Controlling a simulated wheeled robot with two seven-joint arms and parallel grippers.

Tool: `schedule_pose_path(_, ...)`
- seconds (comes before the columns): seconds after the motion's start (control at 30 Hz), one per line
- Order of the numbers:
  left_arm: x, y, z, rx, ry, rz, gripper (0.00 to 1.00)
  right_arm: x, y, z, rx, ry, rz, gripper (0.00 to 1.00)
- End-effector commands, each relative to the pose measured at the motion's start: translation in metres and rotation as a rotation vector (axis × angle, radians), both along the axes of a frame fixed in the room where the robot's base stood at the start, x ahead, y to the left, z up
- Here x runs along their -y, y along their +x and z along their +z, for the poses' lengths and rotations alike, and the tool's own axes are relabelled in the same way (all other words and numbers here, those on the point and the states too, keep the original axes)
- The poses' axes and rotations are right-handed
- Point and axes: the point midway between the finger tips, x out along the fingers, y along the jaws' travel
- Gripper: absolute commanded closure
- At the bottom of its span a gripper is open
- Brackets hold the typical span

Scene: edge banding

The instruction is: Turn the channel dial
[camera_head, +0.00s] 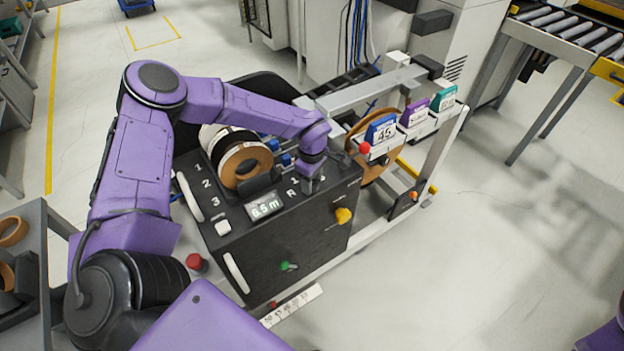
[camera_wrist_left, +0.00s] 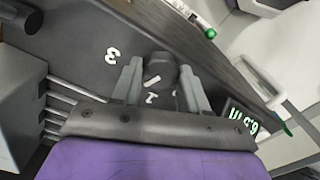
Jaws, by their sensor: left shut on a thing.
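The channel dial (camera_wrist_left: 160,72), a dark round knob with a white pointer line, sits between the fingers of my left gripper (camera_wrist_left: 156,90) in the left wrist view. The fingers are closed against its two sides. In the head view my left gripper (camera_head: 311,183) points down onto the top panel of the black machine (camera_head: 310,225), beside the printed R, and hides the dial there. A white 3 (camera_wrist_left: 110,55) is printed on the panel near the dial, and another white mark shows between the fingers. My right gripper is not in view.
A lit display (camera_head: 265,206) reading 6.5 m is left of the gripper. Tape rolls (camera_head: 246,165) stand behind. Blue, purple and green cards (camera_head: 414,112) stand at the right.

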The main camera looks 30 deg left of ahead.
Motion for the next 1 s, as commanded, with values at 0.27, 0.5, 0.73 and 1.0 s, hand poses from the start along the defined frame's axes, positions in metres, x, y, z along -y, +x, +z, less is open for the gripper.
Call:
schedule_pose_path(0.27,-0.001,0.002,0.002,0.006,0.0,-0.007,0.87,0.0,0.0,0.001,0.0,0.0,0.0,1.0)
schedule_pose_path(0.5,-0.001,0.002,0.002,0.006,0.0,-0.006,0.34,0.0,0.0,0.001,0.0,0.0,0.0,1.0)
schedule_pose_path(0.73,0.0,0.001,0.001,0.003,0.0,-0.006,0.31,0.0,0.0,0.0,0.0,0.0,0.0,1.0)
schedule_pose_path(1.0,0.0,0.002,0.032,0.009,-0.002,-0.006,0.31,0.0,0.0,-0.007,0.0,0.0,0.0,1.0)
